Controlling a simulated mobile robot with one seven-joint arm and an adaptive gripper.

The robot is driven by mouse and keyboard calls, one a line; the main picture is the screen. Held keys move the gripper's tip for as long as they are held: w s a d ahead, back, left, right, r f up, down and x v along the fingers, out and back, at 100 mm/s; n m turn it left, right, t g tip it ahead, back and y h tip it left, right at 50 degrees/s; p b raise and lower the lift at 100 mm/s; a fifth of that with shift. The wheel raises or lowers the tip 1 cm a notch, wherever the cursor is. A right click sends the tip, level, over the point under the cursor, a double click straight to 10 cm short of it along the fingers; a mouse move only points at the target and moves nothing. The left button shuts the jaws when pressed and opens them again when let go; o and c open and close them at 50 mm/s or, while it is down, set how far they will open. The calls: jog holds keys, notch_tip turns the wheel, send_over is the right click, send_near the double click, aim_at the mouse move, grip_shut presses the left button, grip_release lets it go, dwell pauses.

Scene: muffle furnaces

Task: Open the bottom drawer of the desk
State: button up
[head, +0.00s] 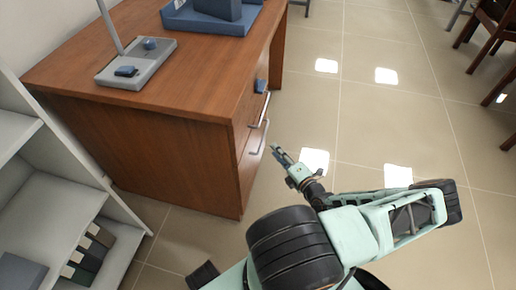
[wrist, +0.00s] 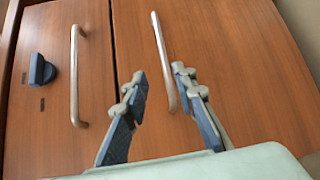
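The brown wooden desk (head: 165,130) stands at left in the head view, its drawer fronts facing right. In the wrist view the bottom drawer (wrist: 240,60) is the wide front on the right, with a long metal handle (wrist: 160,50). That handle also shows in the head view (head: 261,138). My gripper (head: 276,152) is close to the desk front, near the lower handle. In the wrist view my gripper (wrist: 160,78) is open, and the handle's lower end appears between its fingers, nearer the right one. I cannot tell whether a finger touches it.
The upper drawer (wrist: 62,130) has its own handle (wrist: 76,80) and a dark blue knob (wrist: 40,70). A lamp base (head: 138,65) and a blue tray (head: 210,20) sit on the desktop. White shelves (head: 50,190) stand at left.

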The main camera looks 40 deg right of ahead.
aim_at(264, 137)
jog(key=w+b, duration=0.1)
jog(key=w, duration=0.2)
jog(key=w+f+b, duration=0.1)
jog(key=w, duration=0.3)
jog(key=w+d+f+b, duration=0.1)
jog(key=w, duration=0.2)
jog(key=shift+w, duration=0.3)
jog(key=shift+c, duration=0.4)
grip_shut()
